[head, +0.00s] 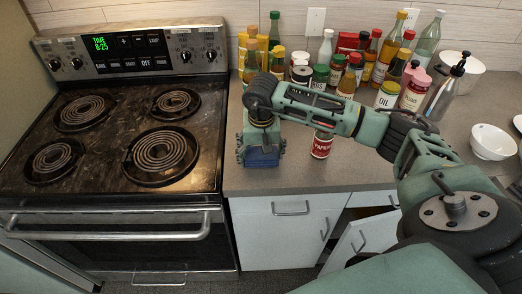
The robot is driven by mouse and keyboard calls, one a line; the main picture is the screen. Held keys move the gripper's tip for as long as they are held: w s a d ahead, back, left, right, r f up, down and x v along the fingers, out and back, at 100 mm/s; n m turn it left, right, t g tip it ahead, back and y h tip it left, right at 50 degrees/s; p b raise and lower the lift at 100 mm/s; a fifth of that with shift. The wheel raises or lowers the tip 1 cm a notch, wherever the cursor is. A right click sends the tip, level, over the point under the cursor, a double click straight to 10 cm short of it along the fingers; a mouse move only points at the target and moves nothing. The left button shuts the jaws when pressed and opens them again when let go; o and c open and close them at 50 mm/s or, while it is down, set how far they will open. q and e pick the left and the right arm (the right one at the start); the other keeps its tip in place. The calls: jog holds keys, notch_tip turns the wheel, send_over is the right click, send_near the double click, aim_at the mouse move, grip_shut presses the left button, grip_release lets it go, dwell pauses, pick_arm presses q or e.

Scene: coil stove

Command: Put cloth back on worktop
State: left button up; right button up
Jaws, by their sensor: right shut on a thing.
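My right gripper (262,153) points down over the front left part of the grey worktop (360,175), close to the stove's right side. It is shut on a small blue thing that looks like the cloth (262,159), which shows low between the fingers. Most of the cloth is hidden by the gripper. I cannot tell whether the cloth touches the worktop. My left gripper is not in view.
The coil stove (112,140) stands left. A red paprika tin (321,146) stands just right of my right gripper, under the arm. Several bottles and jars (388,94) crowd the back. White bowls (491,142) are at the right. A cabinet door (362,238) below stands open.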

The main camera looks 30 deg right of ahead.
jog(key=shift+f, duration=0.2)
jog(key=shift+f+b, duration=0.2)
jog(key=shift+b, duration=0.1)
jog(key=o, duration=1.1)
